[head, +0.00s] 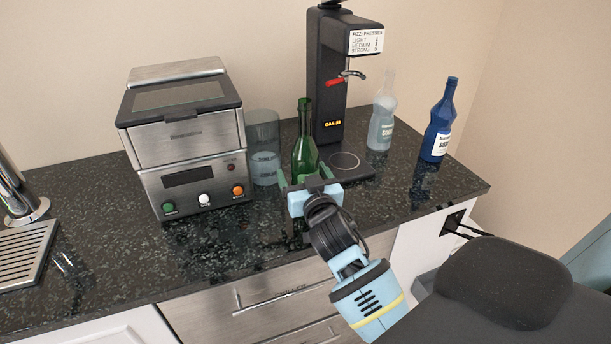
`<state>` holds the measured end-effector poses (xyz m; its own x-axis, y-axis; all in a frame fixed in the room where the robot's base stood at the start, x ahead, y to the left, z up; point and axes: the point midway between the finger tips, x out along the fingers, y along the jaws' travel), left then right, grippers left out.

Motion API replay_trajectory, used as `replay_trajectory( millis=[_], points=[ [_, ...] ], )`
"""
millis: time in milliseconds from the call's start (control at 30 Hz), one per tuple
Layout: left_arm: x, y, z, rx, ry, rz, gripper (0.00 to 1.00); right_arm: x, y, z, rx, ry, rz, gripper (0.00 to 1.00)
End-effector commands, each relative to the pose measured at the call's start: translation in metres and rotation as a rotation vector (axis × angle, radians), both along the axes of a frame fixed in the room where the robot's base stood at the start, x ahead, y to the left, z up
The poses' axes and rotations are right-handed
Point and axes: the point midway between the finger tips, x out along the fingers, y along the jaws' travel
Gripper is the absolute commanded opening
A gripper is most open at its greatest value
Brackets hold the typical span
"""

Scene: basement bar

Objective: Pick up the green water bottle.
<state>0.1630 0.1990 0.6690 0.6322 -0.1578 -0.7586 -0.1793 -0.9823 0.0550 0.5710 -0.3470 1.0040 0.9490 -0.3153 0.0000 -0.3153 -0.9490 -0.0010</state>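The green bottle (305,155) stands upright on the dark counter, in front of the black drink dispenser. My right gripper (307,180) reaches in from the lower right and is at the lower part of the bottle. Its fingers are spread apart, one at each side of the bottle, and look open. The gripper body hides the bottle's base, and contact with the fingers cannot be made out. My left gripper is not in view.
A steel machine (187,140) and a clear container (264,148) stand left of the bottle. The dispenser (327,80) is close behind. A clear bottle (381,125) and a blue bottle (438,125) stand right. The counter (225,235) is clear in front.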

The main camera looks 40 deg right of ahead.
Motion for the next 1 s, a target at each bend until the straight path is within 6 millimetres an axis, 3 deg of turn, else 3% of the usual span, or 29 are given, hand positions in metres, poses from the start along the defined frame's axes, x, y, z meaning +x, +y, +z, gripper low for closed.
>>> replay_trajectory(
  millis=[367, 900, 1000],
  points=[
    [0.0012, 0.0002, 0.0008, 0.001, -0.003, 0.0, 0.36, 0.0078, -0.0025, -0.0005, -0.001, 0.001, 0.0, 0.8],
    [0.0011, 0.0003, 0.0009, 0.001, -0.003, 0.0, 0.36, 0.0076, -0.0023, -0.0005, -0.001, 0.001, 0.0, 0.09],
    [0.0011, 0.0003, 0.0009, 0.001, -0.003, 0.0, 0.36, 0.0077, -0.0021, 0.0026, -0.002, -0.007, 0.001, 0.03]
  ],
)
